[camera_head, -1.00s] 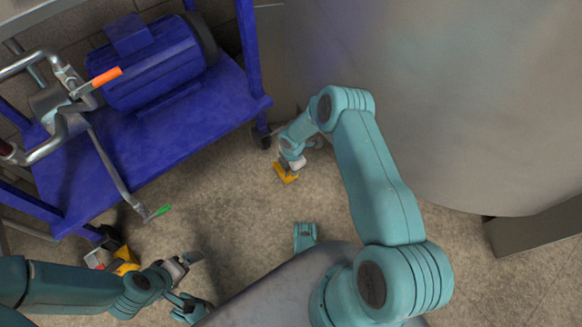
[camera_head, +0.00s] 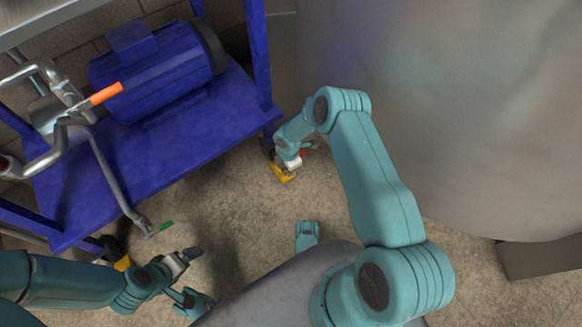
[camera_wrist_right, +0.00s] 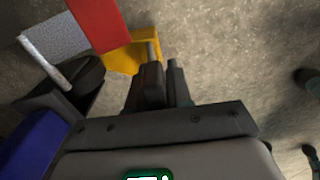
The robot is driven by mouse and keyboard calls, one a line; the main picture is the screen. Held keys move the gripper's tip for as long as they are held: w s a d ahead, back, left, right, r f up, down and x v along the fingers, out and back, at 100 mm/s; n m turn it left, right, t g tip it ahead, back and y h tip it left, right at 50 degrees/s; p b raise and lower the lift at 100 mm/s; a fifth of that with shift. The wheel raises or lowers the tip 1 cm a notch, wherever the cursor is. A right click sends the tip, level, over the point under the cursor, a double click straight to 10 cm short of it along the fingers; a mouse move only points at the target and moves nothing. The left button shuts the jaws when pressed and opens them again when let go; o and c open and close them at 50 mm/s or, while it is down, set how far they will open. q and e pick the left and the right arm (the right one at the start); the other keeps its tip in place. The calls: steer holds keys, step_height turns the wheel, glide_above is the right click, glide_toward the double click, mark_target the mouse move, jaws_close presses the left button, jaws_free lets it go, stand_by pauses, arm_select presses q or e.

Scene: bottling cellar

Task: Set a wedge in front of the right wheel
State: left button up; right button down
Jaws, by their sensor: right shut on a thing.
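A blue cart (camera_head: 180,132) stands at the left of the head view. Its right wheel is mostly hidden behind my right arm there. In the right wrist view the black wheel (camera_wrist_right: 78,88) shows, with a metal rod, a grey plate and a red tab (camera_wrist_right: 100,22). My right gripper (camera_head: 290,165) is shut on a yellow wedge (camera_head: 281,174) low by the floor at this wheel. The wedge also shows in the wrist view (camera_wrist_right: 121,58), close to the wheel; contact is unclear. My left gripper (camera_head: 192,255) is near the cart's left wheel (camera_head: 111,246); its jaws are unclear.
Another yellow wedge (camera_head: 124,263) is at the left wheel, partly hidden by my left arm. The cart carries a blue motor (camera_head: 155,65). A large metal tank (camera_head: 450,110) fills the right. Floor between is clear.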

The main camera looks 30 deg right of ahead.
steer(key=shift+r, duration=0.25)
steer(key=shift+f, duration=0.1)
steer(key=c, duration=1)
jaws_free()
steer(key=shift+c, duration=0.2)
steer(key=shift+o, duration=0.4)
steer(key=shift+s, duration=0.1)
